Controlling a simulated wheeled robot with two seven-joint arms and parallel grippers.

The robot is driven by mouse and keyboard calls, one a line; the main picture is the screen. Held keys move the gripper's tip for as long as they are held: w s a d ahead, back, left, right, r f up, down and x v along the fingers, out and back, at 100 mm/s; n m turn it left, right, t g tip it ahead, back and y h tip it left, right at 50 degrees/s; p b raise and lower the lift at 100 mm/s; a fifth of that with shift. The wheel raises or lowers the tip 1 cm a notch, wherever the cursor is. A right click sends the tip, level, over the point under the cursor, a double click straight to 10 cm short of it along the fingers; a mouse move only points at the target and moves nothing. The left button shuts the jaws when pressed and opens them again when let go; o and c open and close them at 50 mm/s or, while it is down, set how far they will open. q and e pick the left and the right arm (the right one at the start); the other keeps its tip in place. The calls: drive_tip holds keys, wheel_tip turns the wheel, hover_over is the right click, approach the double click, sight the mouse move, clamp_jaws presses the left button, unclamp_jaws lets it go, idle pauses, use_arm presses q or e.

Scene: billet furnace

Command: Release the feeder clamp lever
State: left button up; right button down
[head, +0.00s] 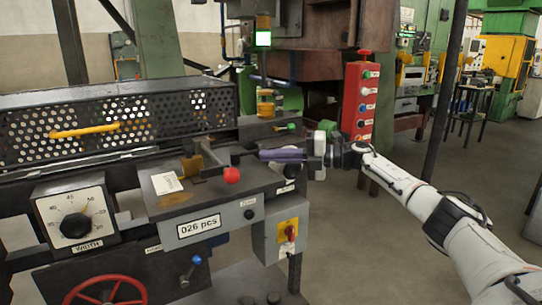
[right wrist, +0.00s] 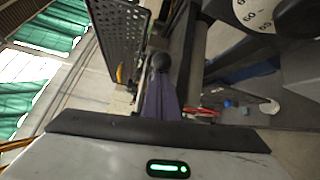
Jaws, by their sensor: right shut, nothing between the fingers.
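A lever with a red ball knob (head: 231,174) stands on the feeder's top plate, beside a brown bracket (head: 205,160). My right gripper (head: 263,155) comes in from the right with its purple fingers shut and empty. Its tips are a little right of and behind the red knob, above the plate's right end. In the right wrist view, the shut fingers (right wrist: 160,88) point at a dark ball knob (right wrist: 160,62) just beyond the tips. I cannot tell whether they touch it. No label tells which lever is the clamp lever. My left gripper is not in view.
A perforated guard with a yellow handle (head: 85,131) stands at the left. A blue-knobbed lever (head: 195,260) and a red handwheel (head: 108,292) sit low in front. A red button panel (head: 360,100) stands behind my gripper. Open floor lies to the right.

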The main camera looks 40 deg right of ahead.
drive_tip(key=b+v, duration=0.2)
drive_tip(key=v, duration=0.8)
drive_tip(key=shift+r, duration=0.15)
drive_tip(key=shift+d, duration=0.1)
drive_tip(key=shift+s, duration=0.1)
